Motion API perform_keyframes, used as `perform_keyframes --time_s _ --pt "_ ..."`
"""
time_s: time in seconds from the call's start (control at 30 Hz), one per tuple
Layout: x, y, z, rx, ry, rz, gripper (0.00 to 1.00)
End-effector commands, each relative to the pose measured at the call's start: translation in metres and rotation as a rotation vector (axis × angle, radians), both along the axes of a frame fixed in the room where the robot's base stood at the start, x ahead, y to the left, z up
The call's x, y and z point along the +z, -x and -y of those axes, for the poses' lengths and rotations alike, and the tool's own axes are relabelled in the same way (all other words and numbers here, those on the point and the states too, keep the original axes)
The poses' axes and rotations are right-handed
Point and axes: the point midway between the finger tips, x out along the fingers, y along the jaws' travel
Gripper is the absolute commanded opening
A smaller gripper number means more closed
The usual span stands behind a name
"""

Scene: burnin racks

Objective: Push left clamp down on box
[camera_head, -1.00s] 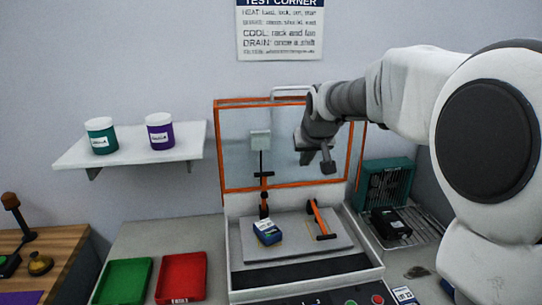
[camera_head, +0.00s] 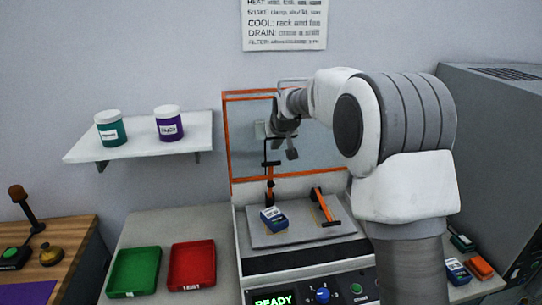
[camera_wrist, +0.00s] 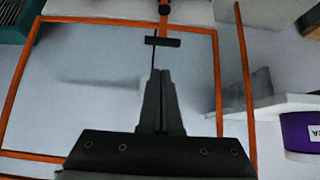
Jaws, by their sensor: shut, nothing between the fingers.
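The left clamp (camera_head: 269,186) stands upright, orange and black, with a black crossbar and thin rod at its top. In the wrist view its crossbar (camera_wrist: 163,41) lies just beyond my fingertips. A small blue and white box (camera_head: 273,217) sits on the grey plate (camera_head: 300,231), in front of the left clamp's foot. The right clamp (camera_head: 325,205), orange with a black crossbar, leans low at the plate's right. My gripper (camera_head: 291,153) is shut and empty, above and slightly right of the left clamp's top; the wrist view also shows its fingers (camera_wrist: 161,75). Contact cannot be told.
An orange-framed clear panel (camera_head: 226,140) stands behind the plate. A shelf (camera_head: 140,143) with two jars is at left. Green (camera_head: 135,271) and red (camera_head: 192,265) trays lie on the bench. The machine's front panel reads READY. A tall grey cabinet (camera_head: 500,130) is at right.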

Motion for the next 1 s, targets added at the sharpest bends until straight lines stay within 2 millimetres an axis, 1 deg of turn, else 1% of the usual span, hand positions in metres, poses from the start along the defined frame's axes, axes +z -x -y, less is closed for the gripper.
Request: perform_keyframes --time_s 0.17,0.27,0.6,0.7,0.8,1.0 --pt "-0.005 -0.005 -0.001 0.0 0.0 -0.001 0.0" --pt "-0.014 -0.011 -0.002 0.0 0.001 -0.004 0.0" --pt "-0.054 -0.045 -0.009 -0.001 0.001 -0.003 0.0" --pt "-0.062 -0.053 -0.01 -0.001 0.001 -0.002 0.0" --pt "-0.069 -0.058 -0.011 -0.001 0.001 -0.002 0.0" --pt "-0.076 -0.063 -0.012 -0.001 0.001 -0.001 0.0"
